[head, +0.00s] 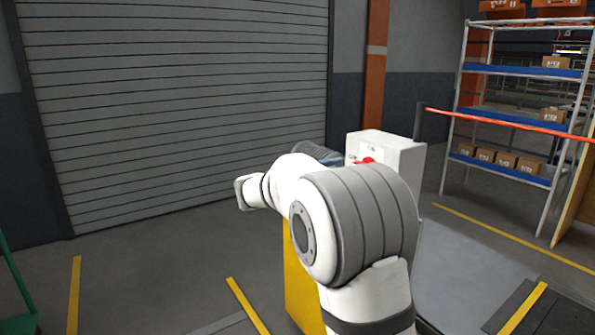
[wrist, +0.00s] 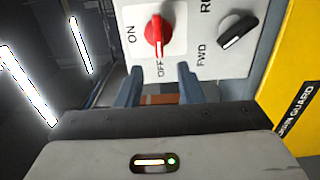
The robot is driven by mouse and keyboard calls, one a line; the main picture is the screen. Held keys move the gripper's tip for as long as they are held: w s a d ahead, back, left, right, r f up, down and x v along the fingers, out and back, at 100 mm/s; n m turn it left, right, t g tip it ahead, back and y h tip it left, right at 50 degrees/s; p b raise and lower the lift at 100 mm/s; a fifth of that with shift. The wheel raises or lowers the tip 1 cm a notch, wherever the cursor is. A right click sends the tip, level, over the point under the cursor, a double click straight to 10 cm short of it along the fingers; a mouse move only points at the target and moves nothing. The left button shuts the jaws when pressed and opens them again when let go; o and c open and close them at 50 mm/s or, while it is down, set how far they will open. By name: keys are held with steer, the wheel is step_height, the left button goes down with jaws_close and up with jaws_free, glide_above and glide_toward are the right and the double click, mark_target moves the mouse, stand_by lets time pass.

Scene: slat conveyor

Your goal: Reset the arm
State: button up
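My gripper (wrist: 158,78) is open in the wrist view, with its two blue-grey fingers apart and nothing seen between them. The fingertips are close to a white control panel (wrist: 188,62). In the head view my white and grey arm is bent and reaches toward the white control box (head: 404,156); the gripper is mostly hidden behind the arm there.
The panel carries a red knob (wrist: 157,32), its mark toward OFF, and a black knob (wrist: 237,32), its mark toward FWD. A yellow guard (wrist: 297,85) is beside it. A shelf rack (head: 520,122) stands right; a shutter door (head: 180,100) is behind.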

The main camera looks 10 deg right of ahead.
steer(key=s+d+r+m+g+y+p, duration=0.1)
steer(key=s+g+y+p, duration=0.1)
steer(key=s+y+p, duration=0.35)
steer(key=s+r+g+y+p, duration=0.2)
steer(key=s+p, duration=0.5)
steer(key=s, duration=0.4)
steer(key=s+a+r+m+y+p, duration=0.1)
steer(key=s+a+y+p, duration=0.3)
steer(key=s, duration=0.4)
steer(key=s+a+r+m+y+p, duration=0.1)
steer(key=s+a+m+y+p, duration=0.1)
steer(key=s+a+y+p, duration=0.3)
steer(key=s+a+p, duration=0.2)
steer(key=s+p, duration=0.1)
steer(key=s, duration=0.1)
steer(key=shift+s+a+r, duration=0.2)
steer(key=shift+s, duration=0.1)
steer(key=shift+y, duration=0.25)
steer(key=shift+c, duration=0.5)
